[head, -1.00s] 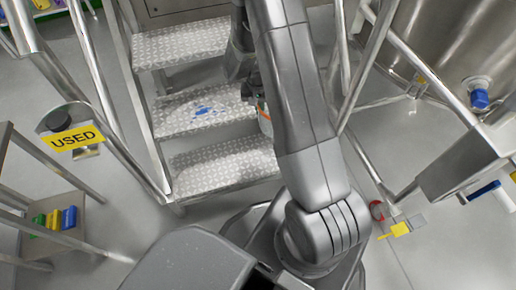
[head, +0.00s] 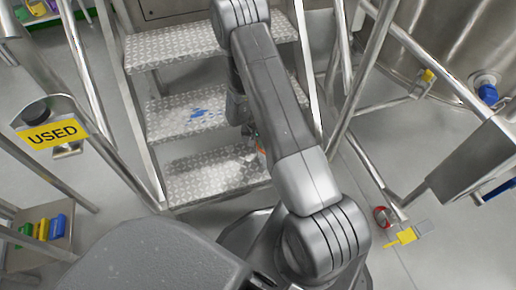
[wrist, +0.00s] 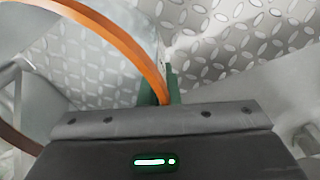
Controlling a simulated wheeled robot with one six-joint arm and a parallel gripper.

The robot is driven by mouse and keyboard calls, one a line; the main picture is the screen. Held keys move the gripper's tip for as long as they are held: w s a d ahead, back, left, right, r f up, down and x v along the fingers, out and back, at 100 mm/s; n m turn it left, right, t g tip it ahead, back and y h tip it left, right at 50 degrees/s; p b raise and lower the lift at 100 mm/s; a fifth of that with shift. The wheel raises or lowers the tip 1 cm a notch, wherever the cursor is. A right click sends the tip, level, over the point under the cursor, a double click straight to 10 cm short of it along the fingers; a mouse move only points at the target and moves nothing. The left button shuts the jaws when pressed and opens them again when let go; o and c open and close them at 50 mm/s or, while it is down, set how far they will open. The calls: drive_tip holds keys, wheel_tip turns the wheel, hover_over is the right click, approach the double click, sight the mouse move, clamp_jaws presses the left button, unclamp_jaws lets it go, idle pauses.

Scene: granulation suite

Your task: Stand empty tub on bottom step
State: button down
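The tub shows in the wrist view as an orange rim (wrist: 125,38) curving in from the left. My gripper (wrist: 160,86) has green fingers, one on each side of the rim, and looks shut on it. In the head view only a small orange and pale part of the tub (head: 261,148) shows beside my arm, at the right end of the bottom step (head: 205,180). My arm hides the rest of it and the gripper. I cannot tell whether the tub touches the step. The bottom step is bare tread plate where visible.
The middle step (head: 180,122) has a blue smear. A USED sign (head: 53,134) is on the left frame, above a low shelf with coloured blocks (head: 42,228). Metal rails flank the steps. A steel vessel (head: 425,35) stands right. A yellow tag (head: 405,237) lies near the floor at right.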

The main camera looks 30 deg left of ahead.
drive_tip(key=shift+f, duration=1.2)
drive_tip(key=shift+f+b, duration=0.2)
drive_tip(key=shift+b, duration=0.25)
drive_tip(key=c, duration=1.7)
unclamp_jaws()
drive_tip(key=shift+r, duration=0.1)
drive_tip(key=r+p, duration=0.1)
drive_tip(key=r, duration=0.3)
drive_tip(key=r+p, duration=0.2)
drive_tip(key=r, duration=0.2)
drive_tip(key=r+p, duration=0.1)
drive_tip(key=r, duration=0.3)
drive_tip(key=shift+s+a+r, duration=0.1)
drive_tip(key=shift+s+a, duration=0.05)
drive_tip(key=shift+a, duration=0.1)
